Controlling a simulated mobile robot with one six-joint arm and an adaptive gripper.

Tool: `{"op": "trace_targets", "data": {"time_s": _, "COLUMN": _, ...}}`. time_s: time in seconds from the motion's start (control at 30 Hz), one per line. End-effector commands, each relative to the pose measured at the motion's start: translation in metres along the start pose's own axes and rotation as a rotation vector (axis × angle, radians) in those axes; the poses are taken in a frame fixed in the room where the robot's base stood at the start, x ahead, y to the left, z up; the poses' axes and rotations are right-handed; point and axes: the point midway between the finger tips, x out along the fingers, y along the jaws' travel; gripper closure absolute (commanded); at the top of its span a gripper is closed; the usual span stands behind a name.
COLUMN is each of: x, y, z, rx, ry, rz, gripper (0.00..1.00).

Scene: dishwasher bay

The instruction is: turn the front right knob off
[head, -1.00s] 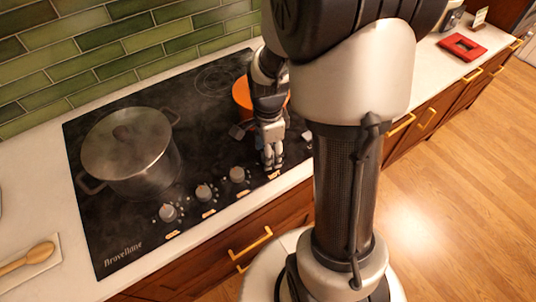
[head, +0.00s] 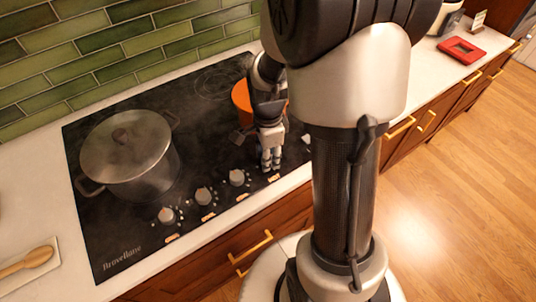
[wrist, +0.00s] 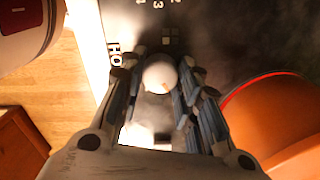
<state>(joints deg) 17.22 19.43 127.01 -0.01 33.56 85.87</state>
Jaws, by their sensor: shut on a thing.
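My gripper (head: 270,162) reaches down to the row of knobs at the front of the black cooktop (head: 120,235). In the head view that knob is hidden behind the fingers. Three grey knobs stand to its left: the near one (head: 237,177), the middle one (head: 203,196) and the far-left one (head: 166,215). Another pale knob (head: 307,138) partly shows right of the gripper.
A lidded steel pot (head: 128,160) stands on the left of the cooktop. An orange pot (head: 241,95) is close behind my gripper and also shows at right in the wrist view (wrist: 275,115). A wooden spoon (head: 28,262) lies at left. A red object (head: 462,49) lies on the right counter.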

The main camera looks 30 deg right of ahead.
Motion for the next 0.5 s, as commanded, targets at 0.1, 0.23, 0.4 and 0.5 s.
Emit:
{"op": "trace_targets", "data": {"time_s": 0.1, "x": -0.0001, "y": -0.0001, "z": 0.0, "rx": 0.0, "ry": 0.0, "rz": 0.0, "gripper": 0.93}}
{"op": "trace_targets", "data": {"time_s": 0.23, "x": -0.0002, "y": 0.0, "z": 0.0, "rx": -0.007, "ry": 0.0, "rz": 0.0, "gripper": 0.93}}
{"op": "trace_targets", "data": {"time_s": 0.4, "x": -0.0006, "y": 0.0002, "z": 0.0, "rx": -0.049, "ry": 0.0, "rz": 0.001, "gripper": 0.93}}
{"op": "trace_targets", "data": {"time_s": 0.5, "x": -0.0008, "y": 0.0003, "z": 0.0, "rx": -0.1, "ry": 0.0, "rz": 0.001, "gripper": 0.93}}
